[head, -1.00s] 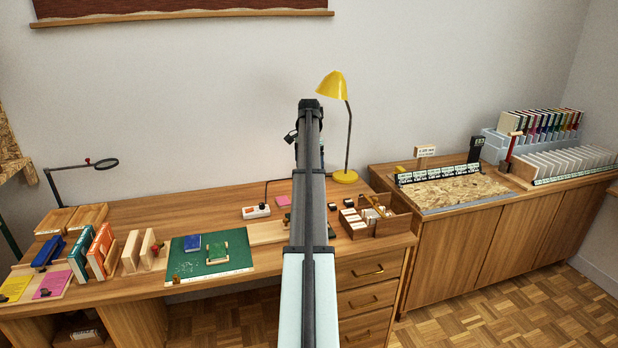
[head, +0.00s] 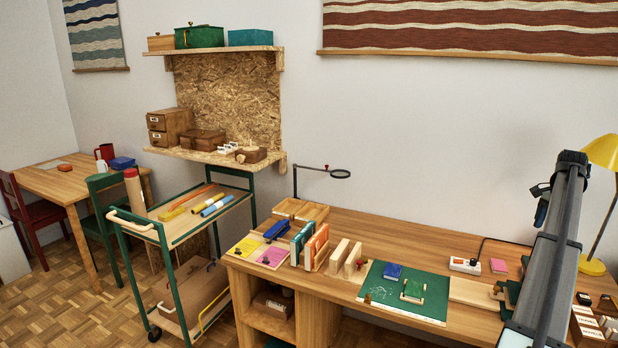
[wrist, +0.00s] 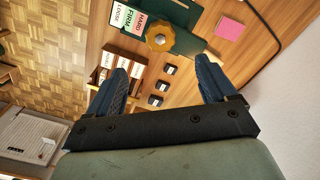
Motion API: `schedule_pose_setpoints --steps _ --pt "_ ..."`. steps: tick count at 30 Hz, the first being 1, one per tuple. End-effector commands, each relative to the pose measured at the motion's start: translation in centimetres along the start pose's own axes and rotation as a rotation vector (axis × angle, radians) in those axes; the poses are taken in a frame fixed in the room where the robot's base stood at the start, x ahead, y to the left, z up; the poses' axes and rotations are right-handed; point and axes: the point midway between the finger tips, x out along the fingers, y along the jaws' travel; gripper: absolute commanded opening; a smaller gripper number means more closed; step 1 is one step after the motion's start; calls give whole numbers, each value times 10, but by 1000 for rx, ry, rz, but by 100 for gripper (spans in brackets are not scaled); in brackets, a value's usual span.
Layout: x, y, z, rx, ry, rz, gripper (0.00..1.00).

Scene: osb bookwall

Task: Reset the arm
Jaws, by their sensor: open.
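My arm (head: 545,270) rises at the right of the head view, in front of the desk's right part. My gripper (wrist: 165,80) shows in the wrist view with its two blue fingers spread wide apart and nothing between them. Beyond the fingers lie the wooden desk top (wrist: 215,65), a green device with a round yellow-brown knob (wrist: 161,36) and several small black-and-white blocks (wrist: 162,86). The gripper is above these things and apart from them. In the head view the gripper end is small and dark, and its fingers are hard to make out.
The desk (head: 455,235) holds a green mat (head: 382,300), upright books (head: 318,245), a magnifier (head: 340,174) and a yellow lamp (head: 603,152). A green trolley (head: 185,225) stands left of it. Wall shelves (head: 215,157) hang above the trolley. Floor (head: 70,300) shows at the lower left.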

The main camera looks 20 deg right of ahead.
Motion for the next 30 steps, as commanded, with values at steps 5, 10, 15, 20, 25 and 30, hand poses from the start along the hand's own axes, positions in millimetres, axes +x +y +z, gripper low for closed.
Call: schedule_pose_setpoints --steps 5,10,15,20,25,30 --pt "32 5 38 -54 -11 25 84" --pt "95 18 116 -177 -33 82 84" --pt "156 43 198 -321 -59 147 84" --pt "207 75 276 -464 -85 211 84" --pt "257 118 356 -628 -117 279 84" --pt "302 153 423 -788 -152 337 84"
